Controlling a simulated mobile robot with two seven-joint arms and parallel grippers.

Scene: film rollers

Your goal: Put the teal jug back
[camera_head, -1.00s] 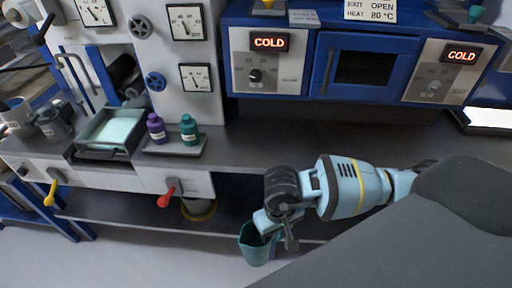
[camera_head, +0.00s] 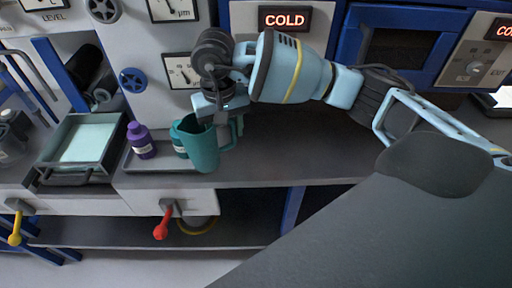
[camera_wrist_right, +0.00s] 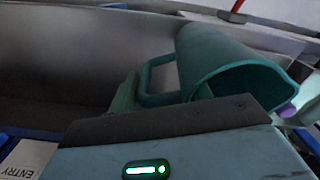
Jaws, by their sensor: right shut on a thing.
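The teal jug (camera_head: 201,148) is in my right gripper (camera_head: 222,116), at the counter's front area beside the small tray. In the head view it is roughly upright and overlaps part of the teal bottle (camera_head: 180,140). I cannot tell whether its base touches the counter. In the right wrist view the jug (camera_wrist_right: 215,58) shows its open rim and its handle, close to the gripper. The gripper is shut on the jug; the exact contact of the fingers is partly hidden. My left gripper is not in view.
A small tray (camera_head: 140,165) holds a purple bottle (camera_head: 141,142) and the teal bottle. A larger tray (camera_head: 103,143) stands left of it. Red (camera_head: 163,222) and yellow (camera_head: 16,229) levers stick out below the counter front. The counter (camera_head: 290,150) is clear to the right.

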